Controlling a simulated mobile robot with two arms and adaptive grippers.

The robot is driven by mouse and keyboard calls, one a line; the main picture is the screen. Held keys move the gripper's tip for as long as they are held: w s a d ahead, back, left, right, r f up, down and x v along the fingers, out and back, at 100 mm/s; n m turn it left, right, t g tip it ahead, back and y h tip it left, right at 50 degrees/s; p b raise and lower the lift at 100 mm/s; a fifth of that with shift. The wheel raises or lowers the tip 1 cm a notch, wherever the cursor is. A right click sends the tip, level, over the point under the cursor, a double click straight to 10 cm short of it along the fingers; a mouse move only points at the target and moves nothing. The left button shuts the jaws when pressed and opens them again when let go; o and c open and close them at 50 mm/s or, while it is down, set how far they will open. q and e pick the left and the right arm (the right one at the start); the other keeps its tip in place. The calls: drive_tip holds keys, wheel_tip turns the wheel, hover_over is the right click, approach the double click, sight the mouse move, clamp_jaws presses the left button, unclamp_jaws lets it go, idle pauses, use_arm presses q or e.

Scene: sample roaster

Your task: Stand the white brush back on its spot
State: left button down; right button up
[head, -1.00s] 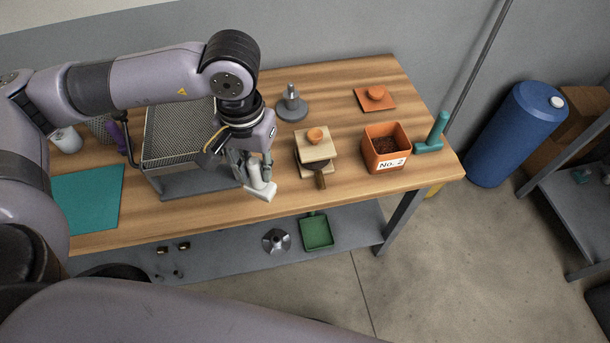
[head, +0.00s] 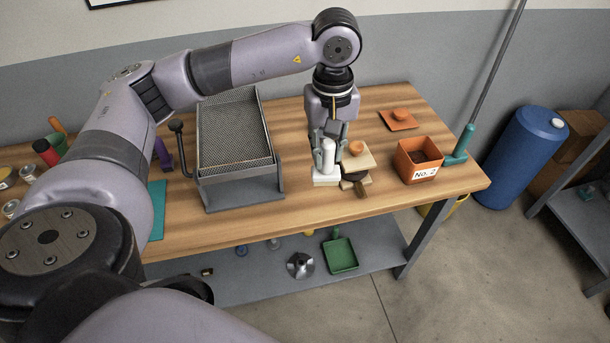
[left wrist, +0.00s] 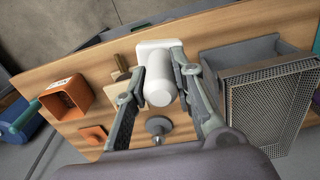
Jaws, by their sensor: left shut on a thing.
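The white brush (head: 327,158) is upright in my left gripper (head: 329,140), with its broad white end (head: 325,179) pointing down. The fingers are shut on its handle from both sides. It is over the wooden bench (head: 240,223), just left of the stacked wooden blocks. I cannot tell whether it touches the bench top. In the left wrist view the brush (left wrist: 159,78) sits between the two fingers of the left gripper (left wrist: 160,70). A marked spot for the brush does not show clearly. My right gripper is not in view.
The blocks (head: 357,158) with an orange knob are close to the brush's right. The mesh tray (head: 233,135) on its grey stand is to the left. The bench front is clear.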

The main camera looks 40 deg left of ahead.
use_arm(q)
drive_tip(key=w+a+r+n+b, duration=0.2)
drive_tip(key=w+a+r+n, duration=0.35)
drive_tip(key=n, duration=0.55)
drive_tip(key=f, duration=0.7)
drive_tip(key=a+f+p, duration=0.1)
drive_tip(key=f, duration=0.6)
drive_tip(key=w+a+f, duration=0.1)
drive_tip(key=f, duration=0.6)
drive_tip(key=shift+f, duration=0.4)
drive_tip(key=c, duration=1.3)
unclamp_jaws()
drive_tip(key=shift+c, duration=0.2)
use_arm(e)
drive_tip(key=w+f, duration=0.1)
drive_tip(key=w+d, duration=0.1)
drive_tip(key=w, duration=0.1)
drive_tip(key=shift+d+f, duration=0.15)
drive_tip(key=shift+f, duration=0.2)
